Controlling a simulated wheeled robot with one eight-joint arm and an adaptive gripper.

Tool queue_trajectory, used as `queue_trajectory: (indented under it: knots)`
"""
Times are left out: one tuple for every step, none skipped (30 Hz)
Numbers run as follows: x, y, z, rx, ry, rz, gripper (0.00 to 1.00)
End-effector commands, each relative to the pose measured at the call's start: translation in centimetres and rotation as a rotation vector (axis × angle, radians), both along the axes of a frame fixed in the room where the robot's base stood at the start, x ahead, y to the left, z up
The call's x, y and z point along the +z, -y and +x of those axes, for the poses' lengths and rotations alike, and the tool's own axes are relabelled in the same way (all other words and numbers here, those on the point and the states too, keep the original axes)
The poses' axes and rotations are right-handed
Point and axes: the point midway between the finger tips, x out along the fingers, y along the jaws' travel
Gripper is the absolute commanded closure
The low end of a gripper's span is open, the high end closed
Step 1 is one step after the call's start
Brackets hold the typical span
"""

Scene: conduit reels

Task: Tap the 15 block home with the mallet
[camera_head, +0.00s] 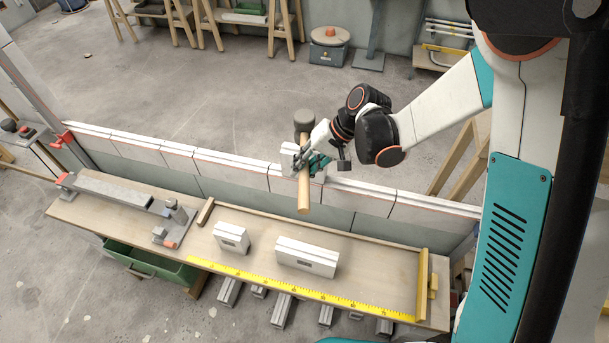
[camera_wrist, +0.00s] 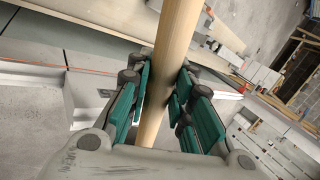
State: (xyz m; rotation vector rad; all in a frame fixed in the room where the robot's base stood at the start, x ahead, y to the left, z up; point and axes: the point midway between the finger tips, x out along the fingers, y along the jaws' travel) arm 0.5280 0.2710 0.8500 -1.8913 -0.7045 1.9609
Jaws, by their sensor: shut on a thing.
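My gripper (camera_head: 309,165) is shut on the wooden handle of the mallet (camera_head: 304,195). The handle also runs between the teal finger pads in the wrist view (camera_wrist: 172,45). The mallet's dark head (camera_head: 303,119) is up above the far side of the wall, and the handle's end hangs toward the bench. A white block (camera_head: 288,160) stands higher than its neighbours in the row on the wall, just behind and left of my gripper. No number is legible on it, so I cannot tell for sure that it is the 15 block. My gripper partly hides it.
The bench (camera_head: 370,252) carries a short block (camera_head: 231,238), a longer block (camera_head: 308,257), a yellow ruler (camera_head: 290,290) and a grey clamp fixture (camera_head: 175,222). The white row (camera_head: 180,157) runs along the wall behind. Trestles and a scale (camera_head: 329,42) stand beyond open floor.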

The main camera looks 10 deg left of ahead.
Motion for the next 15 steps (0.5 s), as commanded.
queue_trajectory:
  knots:
    - [-1.3, 0.0, 0.0, 0.0, 0.0, 0.0, 1.0]
    - [-1.9, 0.0, 0.0, 0.0, 0.0, 0.0, 1.0]
    - [-2.6, 0.0, 0.0, 0.0, 0.0, 0.0, 1.0]
    - [-3.4, 0.0, 0.0, 0.0, 0.0, 0.0, 1.0]
    - [-4.2, 0.0, 0.1, 0.0, 0.0, 0.0, 1.0]
    - [-4.6, 0.0, 0.1, -0.001, 0.001, 0.001, 1.0]
    - [-4.1, 0.0, 0.0, -0.001, 0.001, 0.001, 1.0]
    - [-3.9, 0.0, 0.0, -0.001, 0.001, 0.0, 1.0]
    - [-3.9, 0.0, 0.0, 0.0, 0.0, 0.0, 1.0]
    - [-3.9, 0.0, 0.0, 0.0, 0.0, 0.0, 1.0]
    - [-3.8, 0.0, 0.0, 0.0, 0.0, 0.0, 1.0]
    - [-3.8, 0.0, 0.0, 0.0, 0.0, 0.0, 1.0]
    - [-3.7, 0.0, 0.0, 0.0, 0.0, 0.0, 1.0]
    - [-3.5, 0.0, 0.0, 0.0, 0.0, 0.0, 1.0]
    - [-3.3, 0.0, 0.0, 0.0, 0.0, 0.0, 1.0]
